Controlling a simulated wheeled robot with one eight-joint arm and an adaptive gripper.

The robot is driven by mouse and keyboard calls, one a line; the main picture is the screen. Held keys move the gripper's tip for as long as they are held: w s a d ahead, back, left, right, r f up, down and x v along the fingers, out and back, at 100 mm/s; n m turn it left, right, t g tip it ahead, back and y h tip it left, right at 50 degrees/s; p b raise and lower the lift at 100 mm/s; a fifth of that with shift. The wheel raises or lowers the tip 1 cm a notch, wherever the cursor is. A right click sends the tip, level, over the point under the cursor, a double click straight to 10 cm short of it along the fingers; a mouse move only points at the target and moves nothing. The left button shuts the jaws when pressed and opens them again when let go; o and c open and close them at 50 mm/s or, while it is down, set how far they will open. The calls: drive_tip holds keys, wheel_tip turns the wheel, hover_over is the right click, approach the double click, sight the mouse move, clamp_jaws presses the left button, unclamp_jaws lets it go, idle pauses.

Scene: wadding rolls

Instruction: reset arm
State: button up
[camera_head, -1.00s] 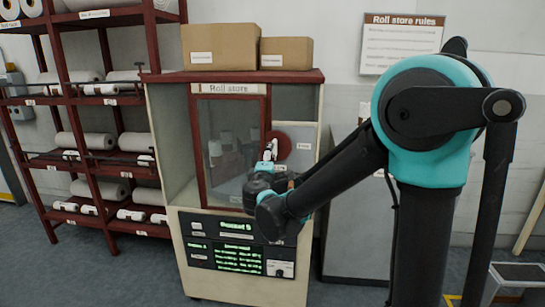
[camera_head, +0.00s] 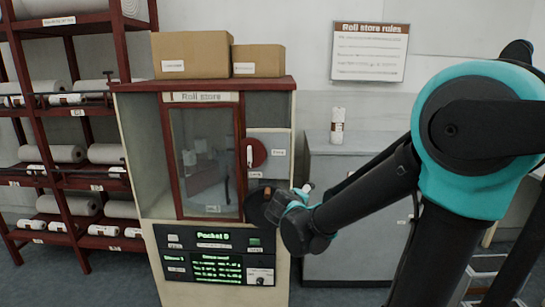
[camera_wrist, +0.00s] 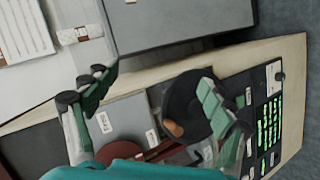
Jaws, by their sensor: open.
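My gripper (camera_head: 302,196) is in front of the right side of the roll store cabinet, below the red round dial (camera_head: 254,153) with its white handle. In the wrist view my gripper (camera_wrist: 155,98) has its two green-padded fingers spread wide, with nothing held between them. A dark rounded part (camera_wrist: 183,102) with a brown tip shows behind the right finger; whether they touch is unclear. The roll store (camera_head: 201,98) has a red-framed glass door that looks shut. My arm reaches in from the right.
A grey cabinet (camera_head: 345,240) stands right of the roll store, with a white roll (camera_head: 337,125) upright on top. Shelves (camera_head: 65,165) with several rolls stand at the left. Two cardboard boxes (camera_head: 192,54) sit on the roll store. Floor shows at the lower left.

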drive_tip(key=s+d+f+m+g, duration=0.4)
drive_tip(key=s+d+f, duration=0.2)
drive_tip(key=s+d, duration=0.15)
drive_tip(key=s+f+m+g+y, duration=0.2)
drive_tip(key=s+f+m, duration=0.1)
drive_tip(key=s+f, duration=0.2)
drive_tip(key=s+d+f+m+g+y, duration=0.1)
drive_tip(key=s+f+m+g+y, duration=0.1)
drive_tip(key=s, duration=0.8)
wheel_tip(320, 180, down, 3)
drive_tip(key=shift+d+r+m+y, duration=0.15)
drive_tip(key=shift+d+m+y, duration=0.15)
drive_tip(key=shift+m, duration=0.2)
